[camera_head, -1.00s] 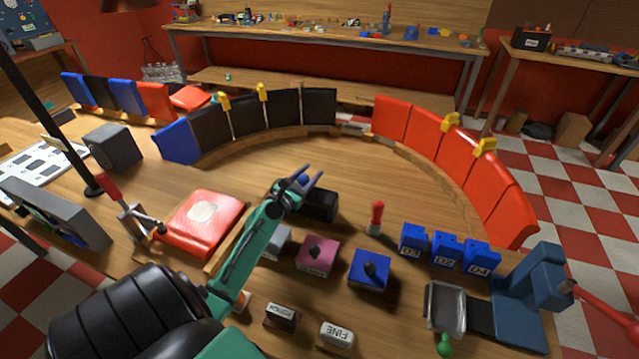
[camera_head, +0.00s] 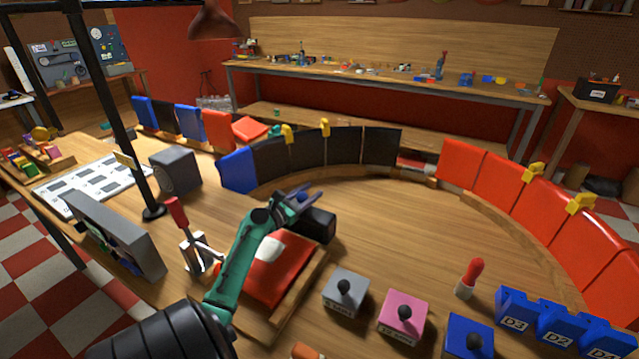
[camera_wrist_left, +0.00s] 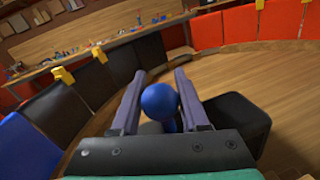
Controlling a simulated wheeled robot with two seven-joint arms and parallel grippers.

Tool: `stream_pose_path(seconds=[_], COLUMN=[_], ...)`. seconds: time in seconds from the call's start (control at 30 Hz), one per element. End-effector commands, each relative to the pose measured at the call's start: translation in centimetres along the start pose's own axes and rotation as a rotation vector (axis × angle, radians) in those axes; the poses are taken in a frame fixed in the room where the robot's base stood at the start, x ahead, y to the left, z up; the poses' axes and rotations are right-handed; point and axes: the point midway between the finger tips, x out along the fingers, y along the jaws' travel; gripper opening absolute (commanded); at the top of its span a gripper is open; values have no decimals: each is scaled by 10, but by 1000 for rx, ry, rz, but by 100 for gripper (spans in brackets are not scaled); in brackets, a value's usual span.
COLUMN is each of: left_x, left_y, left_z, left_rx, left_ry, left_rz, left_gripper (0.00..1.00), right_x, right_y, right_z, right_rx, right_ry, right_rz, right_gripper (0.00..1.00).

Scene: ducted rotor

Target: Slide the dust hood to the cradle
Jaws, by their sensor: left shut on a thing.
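A black box-like piece, which I take for the dust hood (camera_head: 318,226), lies on the wooden table just beyond the red pad. In the left wrist view its black body (camera_wrist_left: 235,118) shows behind and right of the fingers. A blue round knob (camera_wrist_left: 159,101) sits between the two fingers. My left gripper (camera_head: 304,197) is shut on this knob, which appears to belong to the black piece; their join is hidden. I cannot tell for certain which thing is the cradle. A red pad (camera_head: 284,273) with a white patch rests on a wooden frame under my left forearm. My right gripper is not in view.
A lever stand (camera_head: 190,240) is left of the red pad. Grey (camera_head: 345,291), pink (camera_head: 404,314) and blue (camera_head: 468,338) knobbed blocks stand at the front. Curved black (camera_head: 345,148) and red (camera_head: 510,185) panels bound the far side. The middle table is clear.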

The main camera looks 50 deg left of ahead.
Motion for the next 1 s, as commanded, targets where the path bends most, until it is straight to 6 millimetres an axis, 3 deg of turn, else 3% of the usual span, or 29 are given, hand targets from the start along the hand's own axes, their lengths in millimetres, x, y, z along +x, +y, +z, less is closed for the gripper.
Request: stream_pose_path(seconds=[0.2, 0.4, 0.43, 0.5, 0.83, 1.0], left_x=[-2, -2, -2, -2, -1, -1], left_y=[6, 6, 6, 6, 5, 10], left_z=[-1, -1, -1, 0, 3, 27], left_rx=[-1, 0, 0, 0, 0, 3], left_ry=[2, 1, 1, 0, -2, -3], left_rz=[6, 7, 7, 6, 3, 2], left_gripper=[0, 0, 56, 73, 73, 73], right_x=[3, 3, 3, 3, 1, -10], right_y=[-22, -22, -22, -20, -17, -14], right_z=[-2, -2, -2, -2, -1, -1], right_rx=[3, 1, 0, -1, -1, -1], right_ry=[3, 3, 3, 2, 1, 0], right_rz=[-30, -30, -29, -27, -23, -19], right_gripper=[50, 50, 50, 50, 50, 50])
